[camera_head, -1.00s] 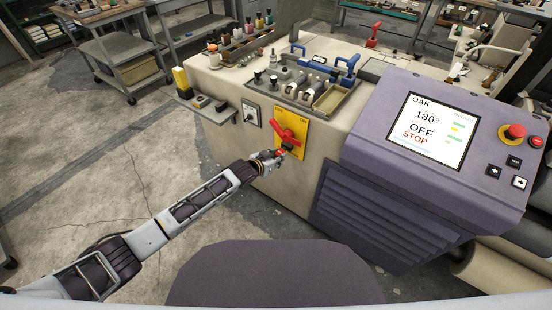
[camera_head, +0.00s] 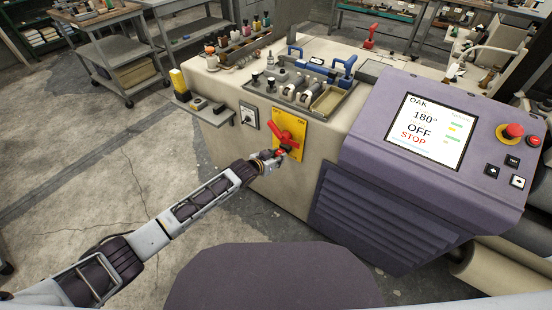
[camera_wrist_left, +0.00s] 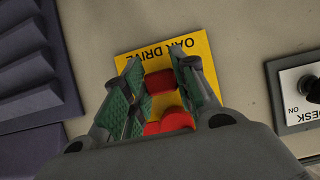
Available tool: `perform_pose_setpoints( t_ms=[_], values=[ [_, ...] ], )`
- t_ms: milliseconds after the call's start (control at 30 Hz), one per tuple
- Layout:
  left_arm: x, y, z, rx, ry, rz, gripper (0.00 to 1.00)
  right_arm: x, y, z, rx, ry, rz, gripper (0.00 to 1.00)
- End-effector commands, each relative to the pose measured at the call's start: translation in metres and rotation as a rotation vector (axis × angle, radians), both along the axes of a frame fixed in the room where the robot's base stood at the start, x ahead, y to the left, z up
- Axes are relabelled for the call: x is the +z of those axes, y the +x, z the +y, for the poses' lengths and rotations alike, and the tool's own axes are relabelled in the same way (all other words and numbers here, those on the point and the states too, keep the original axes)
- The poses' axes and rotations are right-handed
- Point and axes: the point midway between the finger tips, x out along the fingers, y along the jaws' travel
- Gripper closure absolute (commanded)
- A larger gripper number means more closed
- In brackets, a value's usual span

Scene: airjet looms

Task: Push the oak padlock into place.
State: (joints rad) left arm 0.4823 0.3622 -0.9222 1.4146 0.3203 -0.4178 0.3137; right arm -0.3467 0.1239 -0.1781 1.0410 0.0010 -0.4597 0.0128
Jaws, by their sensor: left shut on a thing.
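The yellow switch plate (camera_head: 298,124) is on the front of the beige loom cabinet and carries a red rotary handle (camera_head: 287,134). In the left wrist view the plate (camera_wrist_left: 190,45) reads "OAK DRIVE" upside down. My left gripper (camera_head: 279,154) is at the plate's lower part, just below the handle. The fingers hide whether the padlock is seated. My right gripper is out of view.
A purple control console (camera_head: 420,170) with a screen reading OAK, 180°, OFF, STOP stands to the right. A smaller switch plate (camera_head: 249,117) is left of the yellow one. A tool tray (camera_head: 300,88) lies on top of the cabinet.

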Motion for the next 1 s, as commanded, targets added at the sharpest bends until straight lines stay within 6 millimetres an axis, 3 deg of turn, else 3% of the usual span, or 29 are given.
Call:
perform_pose_setpoints(
  t_ms=[533, 567, 700, 1000],
  values=[
    [-0.0002, 0.0055, -0.0038, 0.0, 0.0, 0.0, 0.95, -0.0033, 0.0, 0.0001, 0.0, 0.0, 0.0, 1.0],
    [-0.0003, 0.0053, -0.0036, 0.0, -0.001, 0.001, 0.68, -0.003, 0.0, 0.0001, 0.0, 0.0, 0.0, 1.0],
    [-0.0001, 0.0052, -0.0035, 0.0, 0.0, 0.0, 0.5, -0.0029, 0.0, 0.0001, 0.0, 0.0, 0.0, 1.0],
    [-0.0006, 0.005, -0.0034, 0.0, 0.0, 0.001, 0.47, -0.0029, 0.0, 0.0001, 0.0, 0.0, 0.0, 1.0]
  ],
)
